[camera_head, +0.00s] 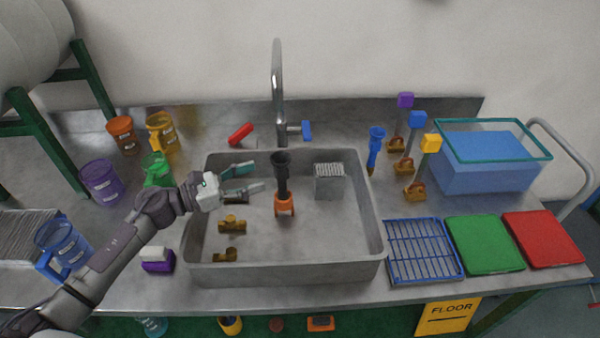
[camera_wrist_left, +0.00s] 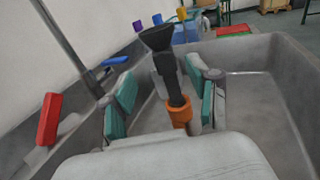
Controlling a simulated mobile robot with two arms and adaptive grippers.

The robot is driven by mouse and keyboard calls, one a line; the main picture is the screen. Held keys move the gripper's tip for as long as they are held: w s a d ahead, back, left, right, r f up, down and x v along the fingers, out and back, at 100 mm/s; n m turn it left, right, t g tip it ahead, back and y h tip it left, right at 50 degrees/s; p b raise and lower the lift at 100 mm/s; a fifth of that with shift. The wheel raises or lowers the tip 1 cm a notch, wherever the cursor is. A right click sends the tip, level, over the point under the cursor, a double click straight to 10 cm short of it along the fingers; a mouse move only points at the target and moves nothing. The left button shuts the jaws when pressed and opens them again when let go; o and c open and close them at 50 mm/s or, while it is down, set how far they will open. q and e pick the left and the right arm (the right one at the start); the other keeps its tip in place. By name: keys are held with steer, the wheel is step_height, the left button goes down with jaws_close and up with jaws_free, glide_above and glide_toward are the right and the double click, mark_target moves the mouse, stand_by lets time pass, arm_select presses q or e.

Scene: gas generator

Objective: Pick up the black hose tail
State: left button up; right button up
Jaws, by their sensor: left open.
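A black upright piece with a flared top (camera_head: 282,176), which looks like the hose tail, stands in the sink with an orange part at its foot (camera_head: 284,205). In the left wrist view the black piece (camera_wrist_left: 169,70) leans a little and shows between and beyond the finger pads. My left gripper (camera_head: 250,178) is open and empty, to the left of the black piece and apart from it in the head view. It also shows in the left wrist view (camera_wrist_left: 163,104). My right gripper is not in view.
The grey sink (camera_head: 330,235) also holds brass fittings (camera_head: 232,225) and a grey ribbed block (camera_head: 329,181). A tall tap (camera_head: 278,85) with red (camera_head: 240,133) and blue (camera_head: 306,130) handles rises behind.

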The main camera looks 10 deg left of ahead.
mark_target(275, 172)
arm_select(q)
steer(key=p+x, duration=0.2)
steer(key=x, duration=0.2)
steer(key=shift+d+r+p, duration=0.15)
steer(key=shift+d+p, duration=0.1)
steer(key=shift+p, duration=0.15)
steer(key=shift+p+x, duration=0.4)
steer(key=shift+x, duration=0.85)
steer(key=shift+w+d+f, duration=0.15)
steer(key=shift+d+f, duration=0.15)
jaws_close()
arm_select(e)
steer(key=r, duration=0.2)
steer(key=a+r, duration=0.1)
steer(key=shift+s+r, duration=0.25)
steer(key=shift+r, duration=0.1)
